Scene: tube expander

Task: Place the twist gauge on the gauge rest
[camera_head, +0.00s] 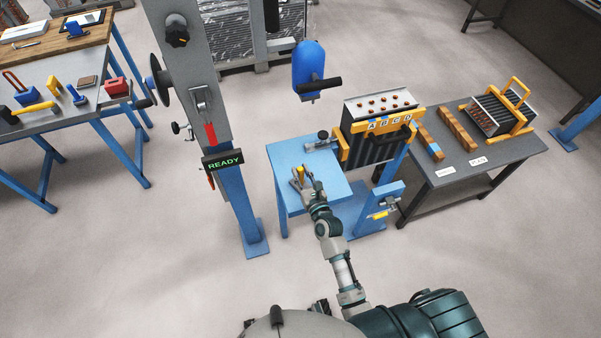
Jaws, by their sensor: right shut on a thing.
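My right gripper (301,180) is over the light blue table (330,188), near the middle of its top. It is shut on a small yellow thing (300,170), which I take to be the twist gauge. The fingers hide part of it, and I cannot tell whether it touches the tabletop. I cannot make out for sure which thing is the gauge rest. A blue bracket (388,193) with a yellow piece (380,215) stands just right of the blue table. My left gripper is not in view.
A finned block (376,150) with labels stands behind the table's right side. A blue tool (309,65) hangs above. A grey column (187,70) with a READY display (223,162) stands left. A dark table (460,180) is right, and a tool bench (70,125) is far left.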

